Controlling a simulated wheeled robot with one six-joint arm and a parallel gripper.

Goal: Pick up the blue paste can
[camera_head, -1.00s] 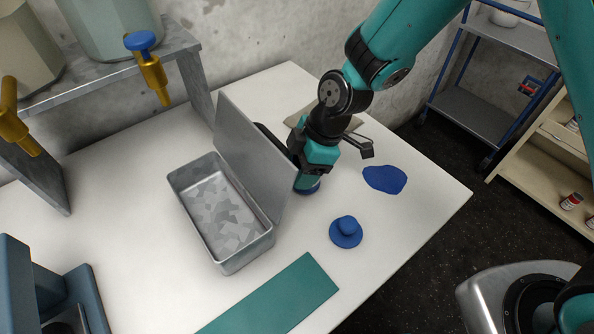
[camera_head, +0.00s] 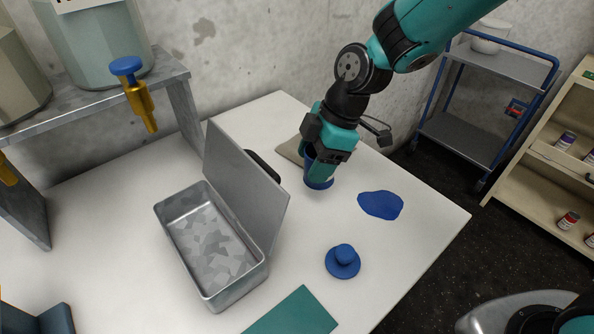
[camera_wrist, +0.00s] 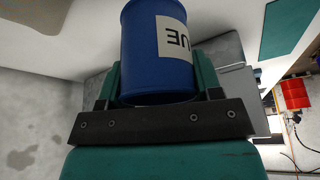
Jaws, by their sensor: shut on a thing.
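The blue paste can (camera_wrist: 143,55) is a blue cylinder with a white label, held between my gripper's jaws in the wrist view. In the head view the can (camera_head: 318,180) shows only in part below my gripper (camera_head: 322,168), which hides the rest. My gripper is shut on the can. The can is near the white table's surface, to the right of the open metal box's raised lid. I cannot tell whether its base still touches the table.
An open metal box (camera_head: 262,268) with its lid (camera_head: 240,185) upright stands left of my gripper. A blue knobbed lid (camera_head: 343,262), a flat blue patch (camera_head: 380,205) and a teal mat (camera_head: 295,315) lie on the table. A shelf with drums (camera_head: 95,45) stands at the back left.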

